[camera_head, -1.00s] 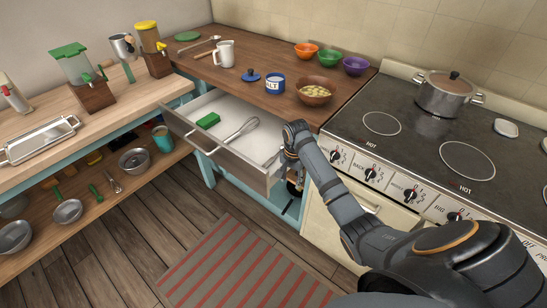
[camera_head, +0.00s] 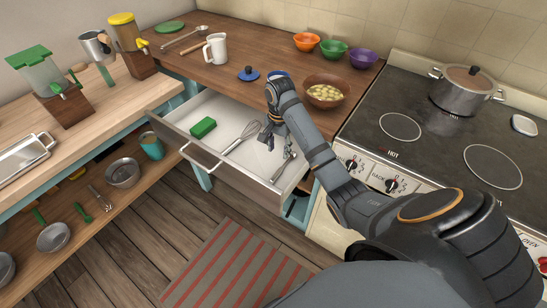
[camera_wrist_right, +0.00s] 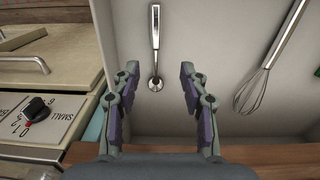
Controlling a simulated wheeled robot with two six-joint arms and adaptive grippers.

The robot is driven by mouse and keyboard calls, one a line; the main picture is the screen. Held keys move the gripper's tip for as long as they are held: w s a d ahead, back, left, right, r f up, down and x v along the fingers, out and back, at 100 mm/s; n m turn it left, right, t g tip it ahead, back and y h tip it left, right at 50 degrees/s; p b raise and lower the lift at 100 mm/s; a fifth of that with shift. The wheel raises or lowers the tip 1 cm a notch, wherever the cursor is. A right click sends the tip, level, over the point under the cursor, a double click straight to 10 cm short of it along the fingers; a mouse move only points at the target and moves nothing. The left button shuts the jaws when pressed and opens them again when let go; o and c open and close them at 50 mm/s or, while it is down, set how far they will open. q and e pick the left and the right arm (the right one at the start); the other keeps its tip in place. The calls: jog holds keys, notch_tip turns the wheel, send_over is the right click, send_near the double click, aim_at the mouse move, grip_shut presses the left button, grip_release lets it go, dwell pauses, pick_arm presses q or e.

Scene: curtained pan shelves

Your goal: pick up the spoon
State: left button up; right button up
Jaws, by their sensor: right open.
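A metal spoon-like utensil (camera_head: 284,167) lies in the open drawer (camera_head: 190,152), near its right end. In the right wrist view its long handle (camera_wrist_right: 155,28) runs up from a small round end, between and beyond my fingertips. My right gripper (camera_head: 268,139) is over the drawer, left of the utensil's visible part in the head view. In the wrist view my right gripper (camera_wrist_right: 158,74) is open and empty, its two fingers to either side of the utensil's line. Their height above it is hard to judge. My left gripper is not in view.
A whisk (camera_head: 243,137) and green sponge (camera_head: 203,127) lie left of the utensil in the drawer. The counter above holds a white mug (camera_head: 216,48), bowls and a long utensil (camera_head: 182,39). The stove (camera_head: 440,140) is to the right, a striped rug (camera_head: 240,268) below.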

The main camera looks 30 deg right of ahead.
aim_at(280, 169)
jog(key=f+b, duration=0.1)
jog(key=b, duration=0.1)
jog(key=s+f+b, duration=0.1)
jog(key=f, duration=0.1)
jog(key=shift+s+b, duration=0.1)
jog(key=shift+b, duration=0.25)
jog(key=shift+w+f+b, duration=0.15)
jog(key=shift+f+b, duration=0.35)
jog(key=shift+f, duration=0.1)
jog(key=shift+w+f+b, duration=0.15)
jog(key=shift+f+b, duration=0.35)
jog(key=shift+f, duration=0.2)
jog(key=shift+s+f+b, duration=0.15)
jog(key=shift+f+b, duration=0.2)
jog(key=shift+f, duration=0.4)
notch_tip(280, 169, down, 2)
jog(key=shift+f, duration=0.15)
jog(key=shift+d+f, duration=0.1)
jog(key=shift+f, duration=0.3)
jog(key=shift+c, duration=0.6)
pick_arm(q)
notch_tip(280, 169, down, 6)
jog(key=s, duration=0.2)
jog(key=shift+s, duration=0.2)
pick_arm(e)
grip_shut()
